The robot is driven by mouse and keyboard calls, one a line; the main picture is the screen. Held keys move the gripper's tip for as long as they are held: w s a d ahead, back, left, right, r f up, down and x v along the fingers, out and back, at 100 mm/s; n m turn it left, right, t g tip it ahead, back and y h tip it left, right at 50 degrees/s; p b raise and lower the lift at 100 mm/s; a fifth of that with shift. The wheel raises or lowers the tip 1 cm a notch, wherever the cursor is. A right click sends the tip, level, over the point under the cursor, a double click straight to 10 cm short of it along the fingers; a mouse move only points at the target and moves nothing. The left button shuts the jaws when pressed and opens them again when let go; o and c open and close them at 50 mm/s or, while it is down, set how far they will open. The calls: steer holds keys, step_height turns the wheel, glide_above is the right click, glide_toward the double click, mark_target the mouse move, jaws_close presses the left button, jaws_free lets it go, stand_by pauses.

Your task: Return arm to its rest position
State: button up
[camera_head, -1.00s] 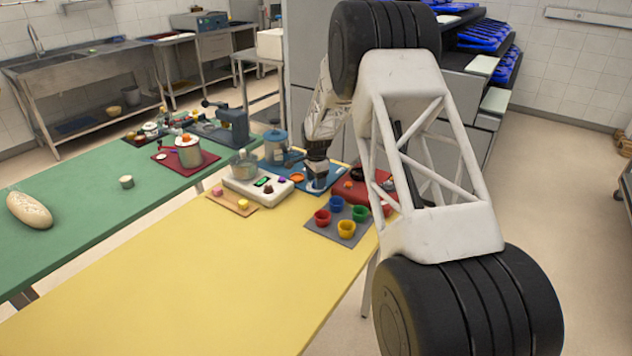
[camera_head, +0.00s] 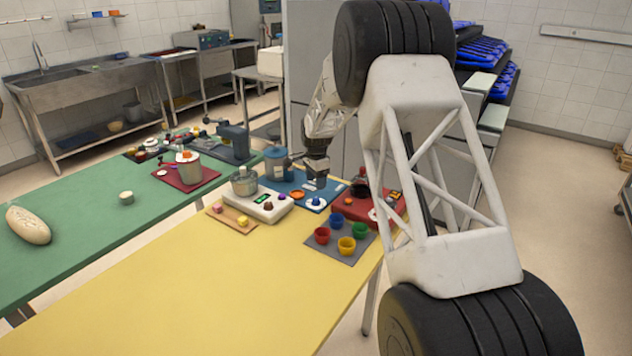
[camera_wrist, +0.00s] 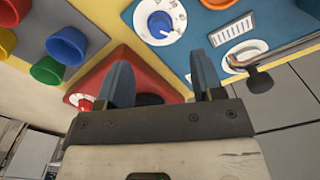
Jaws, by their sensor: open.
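My gripper (camera_head: 316,178) hangs above the far end of the yellow table (camera_head: 190,290), over the blue board and close to the red one. In the wrist view my gripper (camera_wrist: 165,85) shows two blue-grey fingers spread apart with nothing between them. The blue board (camera_wrist: 195,38) with a white and blue dial (camera_wrist: 160,22) lies beyond the fingertips. The red board (camera_wrist: 125,65) lies partly behind the left finger. In the head view my large arm link covers the right part of the scene.
A grey mat with red (camera_head: 322,235), yellow (camera_head: 346,245), blue and green cups lies near the gripper. A white scale (camera_head: 258,205) with a metal pot (camera_head: 244,182) stands left of it. The green table (camera_head: 90,220) holds a bread loaf (camera_head: 28,225). The near yellow surface is clear.

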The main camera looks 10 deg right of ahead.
steer(key=s+r+n+t, duration=0.1)
steer(key=s+r+n, duration=0.2)
steer(key=s+r, duration=1)
steer(key=s+r+n, duration=0.4)
steer(key=s+r, duration=0.4)
steer(key=s, duration=0.8)
steer(key=s+n+t, duration=0.1)
steer(key=s+n, duration=0.6)
steer(key=s, duration=2.7)
steer(key=shift+s+a+f+t, duration=0.3)
steer(key=shift+a+f, duration=0.1)
steer(key=shift+a, duration=0.05)
